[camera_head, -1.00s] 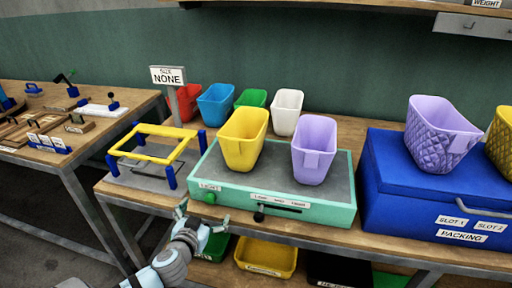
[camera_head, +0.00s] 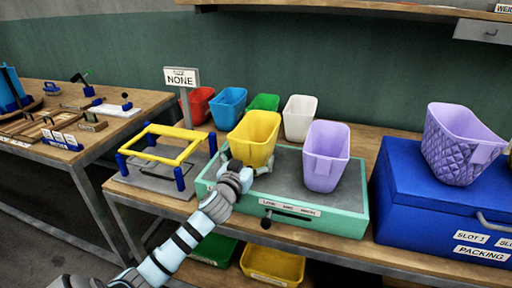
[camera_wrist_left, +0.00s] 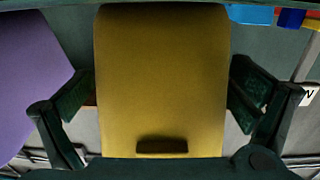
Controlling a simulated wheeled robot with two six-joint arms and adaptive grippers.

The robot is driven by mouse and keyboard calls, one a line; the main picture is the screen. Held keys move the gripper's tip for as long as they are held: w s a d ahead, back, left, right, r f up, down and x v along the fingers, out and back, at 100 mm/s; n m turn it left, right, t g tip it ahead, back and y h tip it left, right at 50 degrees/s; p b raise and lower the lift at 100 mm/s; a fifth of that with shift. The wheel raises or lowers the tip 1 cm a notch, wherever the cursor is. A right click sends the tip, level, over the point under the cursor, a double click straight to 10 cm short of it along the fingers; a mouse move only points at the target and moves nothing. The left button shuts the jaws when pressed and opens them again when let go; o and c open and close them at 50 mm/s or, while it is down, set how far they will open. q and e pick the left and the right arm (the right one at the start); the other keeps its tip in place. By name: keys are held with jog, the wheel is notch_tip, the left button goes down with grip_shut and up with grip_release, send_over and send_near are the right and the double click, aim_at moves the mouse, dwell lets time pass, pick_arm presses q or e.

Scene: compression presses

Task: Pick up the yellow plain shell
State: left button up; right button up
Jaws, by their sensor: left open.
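The yellow plain shell (camera_head: 254,137) is a smooth tapered bin standing upright on the grey top of the green press (camera_head: 351,222). My left gripper (camera_head: 248,176) is low at the shell's front side. In the left wrist view the shell (camera_wrist_left: 162,75) fills the middle, with one finger of my left gripper (camera_wrist_left: 160,105) on each side. The fingers are open, with a gap visible between each and the shell. A smooth purple shell (camera_head: 326,157) stands to the right on the same press; its side also shows in the wrist view (camera_wrist_left: 30,80). My right gripper is not in view.
Red (camera_head: 198,105), blue (camera_head: 229,106), green (camera_head: 264,103) and white (camera_head: 299,118) bins stand behind the press. A yellow frame on blue posts (camera_head: 160,152) is to the left. A blue packing box (camera_head: 400,205) with a quilted purple shell (camera_head: 462,145) is to the right.

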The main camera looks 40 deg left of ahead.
pick_arm(q)
jog(key=c, duration=1)
jog(key=shift+c, duration=0.2)
notch_tip(320, 180, up, 19)
jog(key=p, duration=0.6)
jog(key=d+r+m+h, duration=0.2)
jog(key=d+r+h, duration=0.1)
jog(key=d+r, duration=0.2)
jog(key=s+d+f+m+h, duration=0.1)
jog(key=s+d+m+h, duration=0.2)
jog(key=d, duration=0.7)
jog(key=s+h, duration=0.2)
jog(key=shift+f+m+h, duration=0.3)
jog(key=shift+f, duration=0.1)
jog(key=s+d+f+m+h, duration=0.1)
jog(key=s+d+f, duration=0.1)
jog(key=s+d+f+m+h, duration=0.1)
jog(key=s+d+f+h, duration=0.1)
jog(key=s, duration=0.1)
jog(key=s+d+f+g+h, duration=0.1)
jog(key=s+d+f, duration=0.1)
jog(key=s+d, duration=0.1)
jog(key=shift+f+m, duration=0.4)
jog(key=s+d+f+h, duration=0.1)
jog(key=s+d+f, duration=0.1)
jog(key=s+f, duration=0.5)
notch_tip(320, 180, down, 2)
jog(key=shift+d+f+m, duration=0.1)
jog(key=shift+d+m, duration=0.05)
jog(key=shift+m, duration=0.25)
